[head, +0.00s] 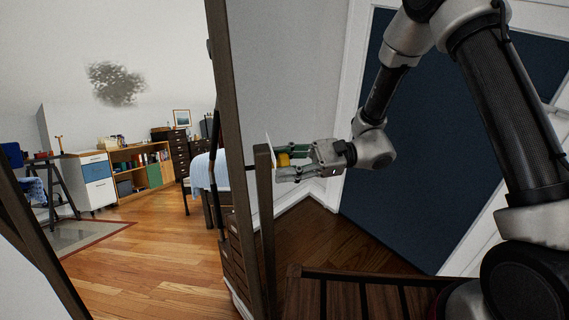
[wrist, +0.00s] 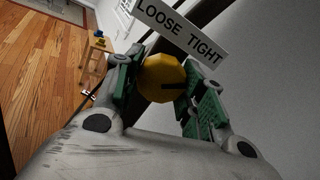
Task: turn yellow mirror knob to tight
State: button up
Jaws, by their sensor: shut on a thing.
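The yellow knob (wrist: 160,72) sits between the two green-padded fingers of my gripper (wrist: 163,88) in the wrist view. My gripper is shut on the knob, one finger on each side. A dark mark on the knob's face runs from near its middle toward its right edge. A white sign (wrist: 183,32) just above the knob reads LOOSE at left and TIGHT at right. In the head view my gripper (head: 284,160) reaches left to the dark wooden post, with a bit of the knob (head: 284,159) showing between the fingers. The mirror itself I cannot make out.
A dark wooden post (head: 264,205) stands beside my gripper. A slatted wooden rail (head: 370,278) lies below my arm. A dark blue door (head: 400,180) is behind it. Open wooden floor (head: 160,240) lies at left, with shelves (head: 140,168) and a desk farther back.

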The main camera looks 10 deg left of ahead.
jog(key=shift+f, duration=0.1)
jog(key=o, duration=1)
jog(key=shift+d, duration=0.1)
jog(key=v, duration=1.2)
